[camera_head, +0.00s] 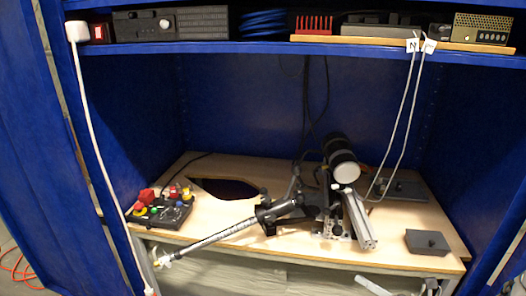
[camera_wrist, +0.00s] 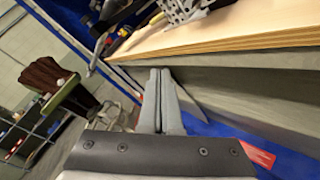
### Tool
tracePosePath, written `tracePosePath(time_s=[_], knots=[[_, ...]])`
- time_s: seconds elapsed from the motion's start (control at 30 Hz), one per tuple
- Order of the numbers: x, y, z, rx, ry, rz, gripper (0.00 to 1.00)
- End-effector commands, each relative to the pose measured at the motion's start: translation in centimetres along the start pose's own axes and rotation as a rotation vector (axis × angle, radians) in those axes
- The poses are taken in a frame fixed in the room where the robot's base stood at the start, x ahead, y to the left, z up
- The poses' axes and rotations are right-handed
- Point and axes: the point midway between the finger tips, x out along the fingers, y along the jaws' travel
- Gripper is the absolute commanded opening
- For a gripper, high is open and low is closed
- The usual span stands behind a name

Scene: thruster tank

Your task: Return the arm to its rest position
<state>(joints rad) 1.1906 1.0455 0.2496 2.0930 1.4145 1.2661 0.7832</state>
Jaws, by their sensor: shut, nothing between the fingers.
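My gripper (camera_wrist: 160,75) shows in the wrist view with its two grey fingers together, shut and empty. It is beside and below the layered edge of a wooden board (camera_wrist: 215,32), apart from it as far as I can tell. The head view shows the wooden worktop (camera_head: 290,252) inside a blue cabinet (camera_head: 130,105). On it stands a dark cylinder with a pale rim (camera_head: 341,160) on a metal stand, with a silver profile bar (camera_head: 358,218) beside it.
A long rod (camera_head: 225,233) reaches past the worktop's front edge. A control box (camera_head: 162,210) with coloured buttons is at left, a grey plate (camera_head: 427,242) at right. White cables (camera_head: 400,110) hang from the upper shelf. A brown chair (camera_wrist: 50,75) stands left in the wrist view.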

Motion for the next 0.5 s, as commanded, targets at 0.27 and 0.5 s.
tracePosePath(time_s=[0.27, 0.5], knots=[[3.7, 9.8, -0.3, -0.463, 0.395, 0.232, 0.00], [4.4, 16.9, -1.6, -0.874, 0.681, 0.456, 0.00]])
